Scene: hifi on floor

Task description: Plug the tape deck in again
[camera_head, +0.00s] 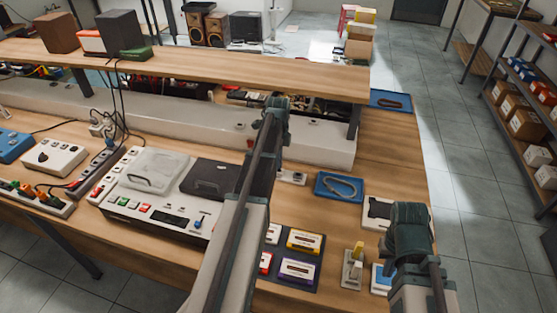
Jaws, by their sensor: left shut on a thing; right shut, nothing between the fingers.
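The grey tape deck (160,218) lies on the bench left of centre, with a clear lid, a dark panel and coloured buttons. A dark power strip (98,168) with cables stands at its left. A second strip (38,202) with green and orange plugs lies further left. My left arm crosses in front of the deck's right side; its dark end, my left gripper (276,106), is by the raised shelf's front edge. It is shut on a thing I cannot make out. My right gripper (406,226) is shut and empty at the bench's right edge; its fingers hardly show.
Several cassettes (305,241) lie on a dark mat right of the deck. A blue tray (340,187) holds a loop of cable. A white box (54,157) stands at left. A raised wooden shelf (220,66) spans the back.

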